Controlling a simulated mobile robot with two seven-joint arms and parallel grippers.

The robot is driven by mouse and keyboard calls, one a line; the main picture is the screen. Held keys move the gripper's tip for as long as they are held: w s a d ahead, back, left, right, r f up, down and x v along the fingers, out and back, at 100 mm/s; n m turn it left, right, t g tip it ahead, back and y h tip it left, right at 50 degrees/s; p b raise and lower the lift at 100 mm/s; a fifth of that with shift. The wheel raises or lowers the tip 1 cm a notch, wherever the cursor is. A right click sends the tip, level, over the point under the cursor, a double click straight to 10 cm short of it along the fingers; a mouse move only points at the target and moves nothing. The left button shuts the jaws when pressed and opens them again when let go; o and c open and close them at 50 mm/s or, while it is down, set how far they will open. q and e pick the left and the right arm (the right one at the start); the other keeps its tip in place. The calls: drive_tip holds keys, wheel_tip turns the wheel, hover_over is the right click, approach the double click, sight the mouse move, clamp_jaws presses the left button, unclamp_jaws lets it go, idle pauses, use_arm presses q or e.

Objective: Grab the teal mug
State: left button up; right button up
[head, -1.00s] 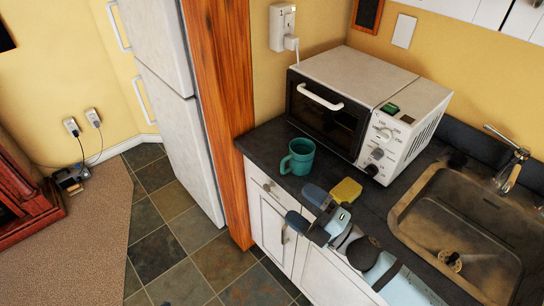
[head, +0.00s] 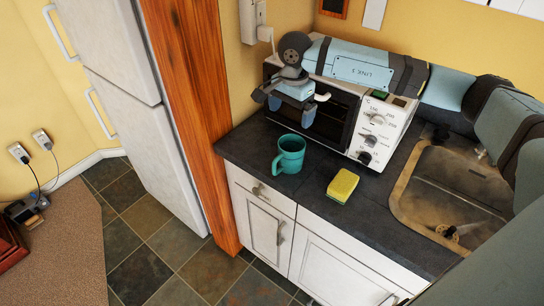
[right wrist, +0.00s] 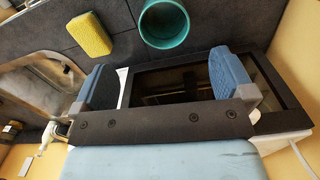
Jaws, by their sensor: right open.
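The teal mug (head: 289,155) stands upright on the dark counter (head: 245,145), in front of the microwave oven, with its handle toward the lower left. In the right wrist view the mug (right wrist: 164,22) shows at the top, beyond the fingers and between their lines. My right gripper (head: 291,111) is open and empty, with its blue fingertips apart. It is above and behind the mug, in front of the oven door, and does not touch the mug. It also shows in the right wrist view (right wrist: 160,80). My left gripper is not in view.
A yellow sponge (head: 343,186) lies on the counter right of the mug. The microwave oven (head: 372,135) stands behind the mug, partly hidden by my right arm. The sink (head: 450,180) is at the right. A wooden panel (head: 185,110) and the fridge (head: 150,130) bound the left.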

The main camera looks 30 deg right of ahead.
drive_tip(key=p, duration=0.2)
approach(290, 145)
drive_tip(key=s+a+f, duration=0.1)
drive_tip(key=s+a, duration=0.2)
drive_tip(key=s, duration=0.1)
drive_tip(key=shift+w+d+f+p, duration=0.1)
drive_tip(key=shift+f+p, duration=0.15)
drive_tip(key=shift+f, duration=0.65)
drive_tip(key=shift+w+f+p, duration=0.1)
drive_tip(key=shift+f+p, duration=0.1)
drive_tip(key=shift+f, duration=0.75)
drive_tip(key=shift+w+f+p, duration=0.1)
drive_tip(key=shift+f+p, duration=0.15)
drive_tip(key=shift+f, duration=0.65)
drive_tip(key=c, duration=0.9)
drive_tip(key=shift+c, duration=0.4)
drive_tip(key=shift+r, duration=0.15)
